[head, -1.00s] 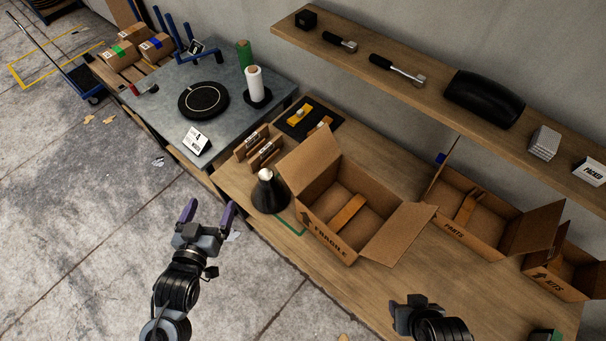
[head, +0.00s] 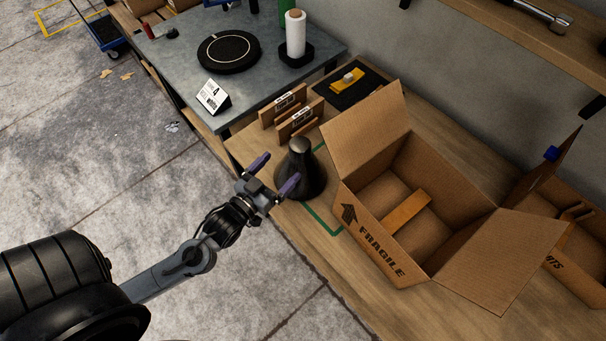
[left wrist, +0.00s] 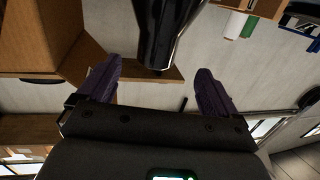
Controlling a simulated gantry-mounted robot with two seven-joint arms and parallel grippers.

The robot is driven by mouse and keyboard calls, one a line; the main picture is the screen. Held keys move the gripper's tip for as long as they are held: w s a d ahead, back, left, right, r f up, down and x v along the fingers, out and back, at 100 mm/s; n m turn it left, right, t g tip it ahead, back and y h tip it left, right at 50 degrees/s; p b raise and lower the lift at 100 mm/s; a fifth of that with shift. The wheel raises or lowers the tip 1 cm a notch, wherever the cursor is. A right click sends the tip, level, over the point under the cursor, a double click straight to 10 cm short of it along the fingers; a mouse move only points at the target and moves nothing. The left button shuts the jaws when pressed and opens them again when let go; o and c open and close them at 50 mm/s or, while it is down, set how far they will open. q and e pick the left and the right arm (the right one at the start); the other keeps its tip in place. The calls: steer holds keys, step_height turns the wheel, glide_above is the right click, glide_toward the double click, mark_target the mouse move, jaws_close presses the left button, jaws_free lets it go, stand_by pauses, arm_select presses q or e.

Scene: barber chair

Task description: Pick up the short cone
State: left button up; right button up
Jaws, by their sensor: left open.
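In the left wrist view the dark cone (left wrist: 163,30) shows ahead, between and beyond the two open fingers (left wrist: 157,85). My right gripper is not in view now.
The FRAGILE box (head: 375,245) stands close right of the cone, flaps spread. Two small brown holders (head: 298,120) stand behind the cone. A grey table (head: 265,85) with a black disc (head: 228,50) and white roll (head: 295,33) lies behind. Open floor is at left.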

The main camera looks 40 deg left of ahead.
mark_target(291, 155)
arm_select(q)
steer(key=shift+w+a+f, duration=0.15)
steer(key=shift+w+f, duration=0.05)
steer(key=shift+w, duration=0.2)
steer(key=w, duration=0.5)
steer(key=shift+a+b, duration=0.2)
steer(key=shift+b, duration=0.2)
steer(key=w+b, duration=0.1)
steer(key=w, duration=0.3)
steer(key=shift+w+d, duration=0.1)
steer(key=shift+d, duration=0.1)
steer(key=shift+w+a, duration=0.1)
steer(key=shift+w, duration=0.3)
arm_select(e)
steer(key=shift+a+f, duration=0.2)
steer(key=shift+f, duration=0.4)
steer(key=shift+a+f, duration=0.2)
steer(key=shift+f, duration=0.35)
arm_select(q)
steer(key=shift+c, duration=0.2)
steer(key=shift+c, duration=1.4)
jaws_close()
